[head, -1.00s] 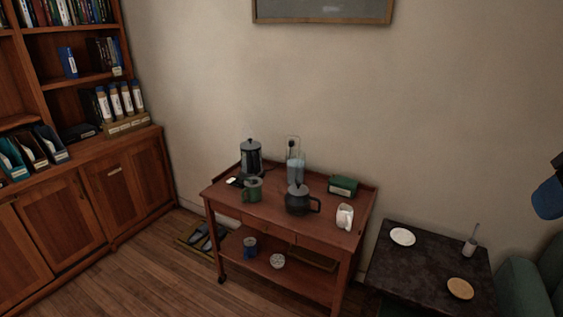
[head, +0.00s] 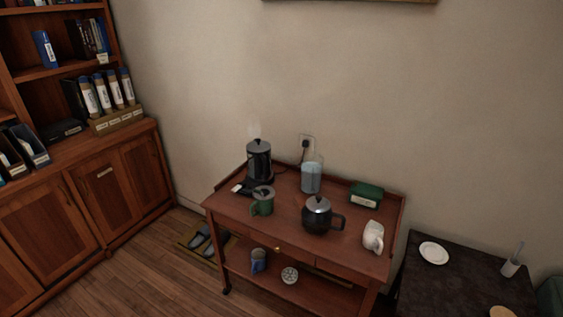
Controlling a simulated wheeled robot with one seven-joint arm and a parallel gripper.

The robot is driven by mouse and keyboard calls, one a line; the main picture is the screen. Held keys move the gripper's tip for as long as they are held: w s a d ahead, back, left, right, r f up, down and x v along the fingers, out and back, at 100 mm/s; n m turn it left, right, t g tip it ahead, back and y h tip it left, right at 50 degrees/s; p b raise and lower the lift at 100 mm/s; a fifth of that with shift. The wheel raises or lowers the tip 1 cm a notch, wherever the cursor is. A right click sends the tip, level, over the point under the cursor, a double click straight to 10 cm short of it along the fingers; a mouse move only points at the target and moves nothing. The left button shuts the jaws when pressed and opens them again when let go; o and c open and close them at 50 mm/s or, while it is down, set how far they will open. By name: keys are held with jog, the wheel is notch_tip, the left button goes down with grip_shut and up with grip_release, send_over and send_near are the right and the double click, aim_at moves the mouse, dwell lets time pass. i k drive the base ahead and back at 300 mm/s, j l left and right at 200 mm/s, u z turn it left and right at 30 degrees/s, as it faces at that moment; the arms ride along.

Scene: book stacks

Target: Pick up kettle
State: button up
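Two dark, kettle-like vessels stand upright on the top of a reddish wooden cart (head: 285,225). A tall black one with a grey lid, likely the kettle (head: 259,161), stands at the back left on what looks like a dark base, with faint vapour above it. A rounder dark pot (head: 317,216) with a silver lid and a handle on its right stands nearer the front, right of centre. My gripper is not in view.
A green mug (head: 263,202), a clear container of water (head: 311,177), a green box (head: 366,195) and a white jug (head: 373,236) share the cart top. A dark table (head: 456,275) stands to the right, wooden cabinets (head: 100,205) to the left. Wooden floor (head: 150,265) is clear before the cabinets.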

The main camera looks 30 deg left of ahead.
aim_at(259, 165)
jog(key=i+j+z, duration=0.3)
jog(key=j, duration=1)
jog(key=j+z, duration=0.35)
jog(key=j, duration=3.5)
